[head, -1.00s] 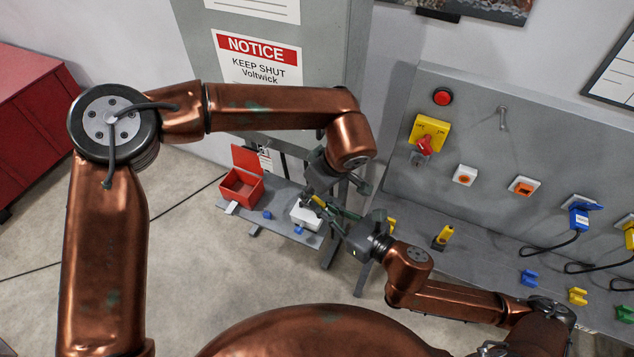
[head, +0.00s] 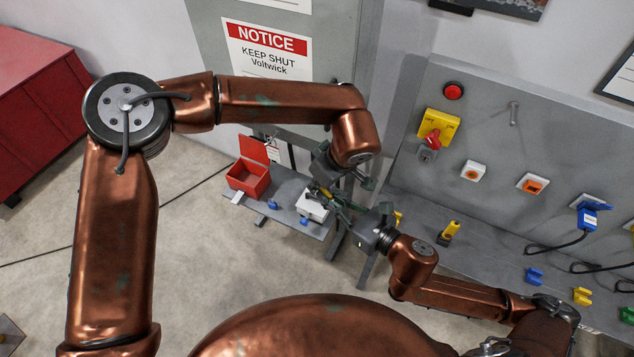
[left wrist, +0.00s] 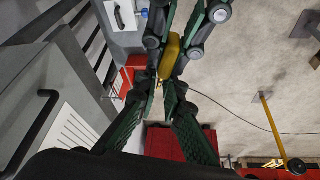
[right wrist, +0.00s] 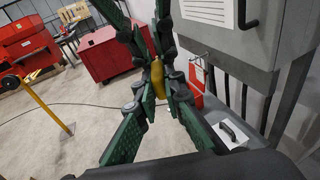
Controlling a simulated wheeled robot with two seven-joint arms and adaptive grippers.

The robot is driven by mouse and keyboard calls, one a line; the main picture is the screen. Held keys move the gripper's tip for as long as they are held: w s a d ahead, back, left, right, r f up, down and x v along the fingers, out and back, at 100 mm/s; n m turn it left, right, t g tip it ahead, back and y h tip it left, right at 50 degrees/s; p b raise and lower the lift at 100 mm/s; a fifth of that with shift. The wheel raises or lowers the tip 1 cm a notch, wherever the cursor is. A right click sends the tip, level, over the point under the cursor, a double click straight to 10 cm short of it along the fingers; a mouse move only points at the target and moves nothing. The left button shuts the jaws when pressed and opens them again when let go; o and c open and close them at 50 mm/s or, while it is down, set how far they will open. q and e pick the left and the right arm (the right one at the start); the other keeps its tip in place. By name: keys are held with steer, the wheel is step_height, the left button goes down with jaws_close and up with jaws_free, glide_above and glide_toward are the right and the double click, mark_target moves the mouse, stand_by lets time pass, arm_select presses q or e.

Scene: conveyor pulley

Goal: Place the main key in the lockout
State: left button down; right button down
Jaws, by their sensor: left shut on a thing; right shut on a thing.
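A yellow-handled piece, which looks like the main key (left wrist: 172,55), is between the fingers of both my grippers; it also shows in the right wrist view (right wrist: 157,76). My left gripper (head: 325,190) and my right gripper (head: 350,208) meet at it, both shut on it. They are above the low grey shelf. Its far end is mostly hidden by the fingers. An open red box (head: 248,180) with its lid up, possibly the lockout, stands on the shelf left of the grippers. A white case with a dark handle (head: 311,208) lies just under them.
A grey cabinet (head: 215,45) stands behind. Open floor lies at left.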

steer(key=c, duration=2)
jaws_free()
steer(key=shift+s, duration=0.1)
steer(key=shift+o, duration=0.2)
steer(key=shift+f, duration=0.1)
